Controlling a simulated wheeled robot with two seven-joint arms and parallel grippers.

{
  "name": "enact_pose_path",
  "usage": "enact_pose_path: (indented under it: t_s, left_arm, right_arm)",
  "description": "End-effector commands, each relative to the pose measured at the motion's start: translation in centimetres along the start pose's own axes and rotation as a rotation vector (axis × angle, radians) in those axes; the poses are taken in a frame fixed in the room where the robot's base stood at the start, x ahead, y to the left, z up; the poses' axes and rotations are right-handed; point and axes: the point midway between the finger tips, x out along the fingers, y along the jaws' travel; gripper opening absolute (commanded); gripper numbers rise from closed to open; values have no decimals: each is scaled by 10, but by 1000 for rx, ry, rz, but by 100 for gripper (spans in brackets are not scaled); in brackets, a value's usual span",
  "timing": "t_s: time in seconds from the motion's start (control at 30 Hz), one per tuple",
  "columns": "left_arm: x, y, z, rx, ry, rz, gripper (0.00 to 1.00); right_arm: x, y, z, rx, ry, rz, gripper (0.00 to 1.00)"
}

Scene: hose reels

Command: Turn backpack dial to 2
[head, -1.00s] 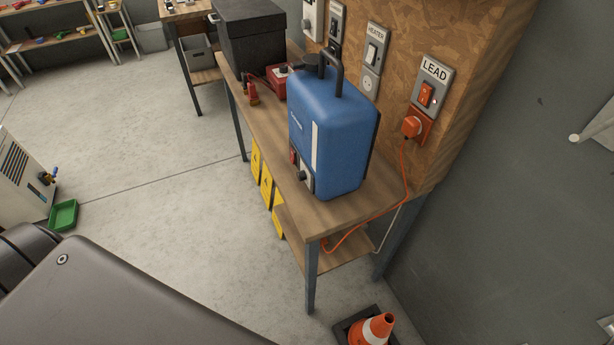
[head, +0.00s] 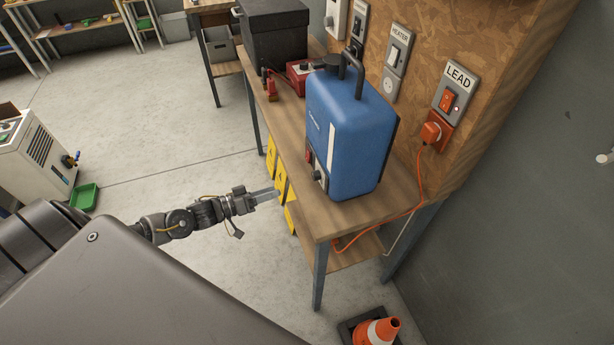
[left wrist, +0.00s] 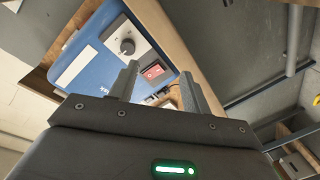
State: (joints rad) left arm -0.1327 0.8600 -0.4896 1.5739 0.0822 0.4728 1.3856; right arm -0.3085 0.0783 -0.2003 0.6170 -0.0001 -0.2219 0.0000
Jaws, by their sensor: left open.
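The blue backpack (head: 352,130) stands upright on the wooden workbench. Its front panel, low on the side facing my arm, carries a dark dial (head: 317,175) and a red switch (head: 309,156). In the left wrist view the dial (left wrist: 127,46) is a round black knob on a grey plate, beside the red rocker switch (left wrist: 152,72). The dial's setting is too small to read. My left gripper (head: 272,195) is open and empty, in front of the bench edge and apart from the panel. Its two fingers (left wrist: 158,84) show in the left wrist view. My right gripper is not in view.
The workbench (head: 347,216) has a black box (head: 275,38) and a red device (head: 302,74) farther back. An orange plug (head: 431,131) and cable run down beside the backpack. An orange cone (head: 381,332) stands at the bench's near leg.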

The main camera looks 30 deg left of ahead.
Motion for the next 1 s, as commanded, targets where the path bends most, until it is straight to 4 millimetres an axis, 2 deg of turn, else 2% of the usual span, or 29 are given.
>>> enact_pose_path:
  t_s: [0.03, 0.1, 0.17, 0.43, 0.8, 1.0]
  left_arm:
    - [1, 16, -10, -24, -8, 53, 48]
    - [1, 33, -18, -58, -17, 104, 48]
    - [2, 41, -22, -77, -22, 129, 48]
    - [10, 47, -25, -90, -22, 143, 48]
    - [74, 56, -26, -89, -21, 141, 48]
    - [100, 58, -23, -89, -23, 139, 48]
  right_arm:
    - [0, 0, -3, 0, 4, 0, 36]
    - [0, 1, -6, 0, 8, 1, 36]
    - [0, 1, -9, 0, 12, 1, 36]
    - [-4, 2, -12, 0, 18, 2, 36]
    - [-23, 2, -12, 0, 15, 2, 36]
    - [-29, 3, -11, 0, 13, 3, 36]
